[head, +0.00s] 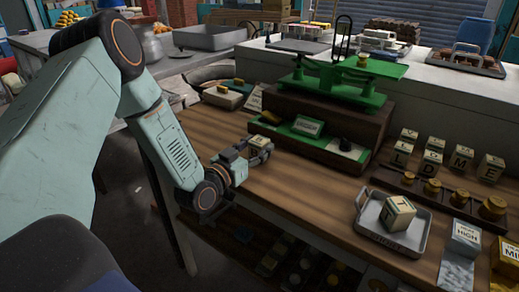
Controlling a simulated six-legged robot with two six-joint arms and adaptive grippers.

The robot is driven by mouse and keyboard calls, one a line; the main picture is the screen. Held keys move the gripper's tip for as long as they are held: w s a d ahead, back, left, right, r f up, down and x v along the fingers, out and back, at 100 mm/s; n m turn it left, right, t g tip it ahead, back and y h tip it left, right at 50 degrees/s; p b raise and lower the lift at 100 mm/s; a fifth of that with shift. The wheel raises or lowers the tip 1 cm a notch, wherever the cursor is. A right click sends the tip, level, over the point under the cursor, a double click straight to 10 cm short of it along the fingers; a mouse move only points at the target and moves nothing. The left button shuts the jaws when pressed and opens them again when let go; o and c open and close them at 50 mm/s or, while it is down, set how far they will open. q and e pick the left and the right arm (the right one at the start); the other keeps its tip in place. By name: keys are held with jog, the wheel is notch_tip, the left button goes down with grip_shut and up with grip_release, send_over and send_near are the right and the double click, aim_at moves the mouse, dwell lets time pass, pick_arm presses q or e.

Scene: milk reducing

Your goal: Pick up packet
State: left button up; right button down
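My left gripper (256,154) reaches over the wooden table from the left. A small cream block or packet (260,142) shows at its fingertips; whether the fingers press on it is too small to tell. A cream and green cube-shaped packet (398,213) with a dark mark sits tilted in a grey metal tray (412,244) at the front right, well apart from the gripper. My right gripper is not in view.
A green balance scale (335,85) stands on a dark wooden stand behind the gripper. Several letter cubes (432,162) and a rack of brass weights (431,188) are at the right. The wooden table (310,188) is clear between gripper and tray.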

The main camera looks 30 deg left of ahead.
pick_arm(q)
jog(key=shift+a, duration=0.1)
jog(key=shift+c, duration=1.4)
jog(key=shift+s, duration=0.1)
jog(key=c, duration=0.4)
jog(key=shift+c, duration=0.9)
